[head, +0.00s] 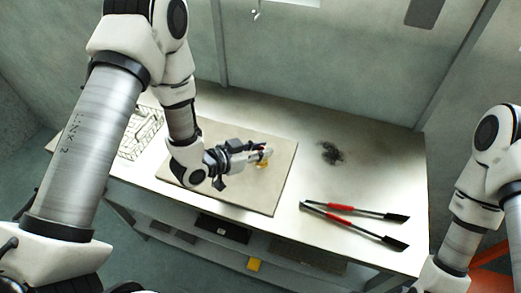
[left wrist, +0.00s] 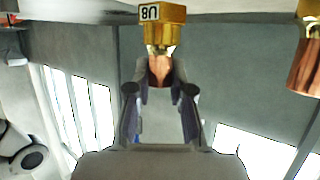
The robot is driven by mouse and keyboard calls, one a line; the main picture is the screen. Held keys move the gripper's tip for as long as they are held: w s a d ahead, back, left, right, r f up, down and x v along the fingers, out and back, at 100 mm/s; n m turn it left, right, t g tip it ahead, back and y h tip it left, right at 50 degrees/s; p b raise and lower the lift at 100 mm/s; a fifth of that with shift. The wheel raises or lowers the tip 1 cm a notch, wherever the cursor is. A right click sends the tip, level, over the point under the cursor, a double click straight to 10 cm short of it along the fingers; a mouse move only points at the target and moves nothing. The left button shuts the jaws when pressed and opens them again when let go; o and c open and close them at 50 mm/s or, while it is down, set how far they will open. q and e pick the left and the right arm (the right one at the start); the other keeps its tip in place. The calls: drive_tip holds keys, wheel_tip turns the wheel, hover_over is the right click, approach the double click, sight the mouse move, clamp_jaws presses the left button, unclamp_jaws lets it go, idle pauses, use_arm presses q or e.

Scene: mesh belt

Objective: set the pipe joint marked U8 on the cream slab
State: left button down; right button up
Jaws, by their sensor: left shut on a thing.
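The pipe joint marked U8 (left wrist: 162,28) is a brass block with a copper stub, and shows upside down in the left wrist view. My left gripper (left wrist: 160,88) is shut on the copper stub. In the head view the left gripper (head: 262,152) is low over the cream slab (head: 270,195), towards its right half. I cannot tell whether the joint touches the slab. A second brass and copper joint (left wrist: 306,55) shows at the right edge of the left wrist view, its mark not visible. My right gripper is out of view.
Two long tools with red grips (head: 340,207) lie on the table (head: 365,175) right of the slab. A dark tangled patch (head: 331,153) lies behind them. A shelf with dark boxes (head: 222,228) is below.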

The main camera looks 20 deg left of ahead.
use_arm(q)
drive_tip(key=shift+f, duration=0.6)
drive_tip(key=shift+a+f, duration=0.15)
drive_tip(key=shift+f, duration=0.25)
drive_tip(key=c, duration=1)
unclamp_jaws()
drive_tip(key=shift+c, duration=0.2)
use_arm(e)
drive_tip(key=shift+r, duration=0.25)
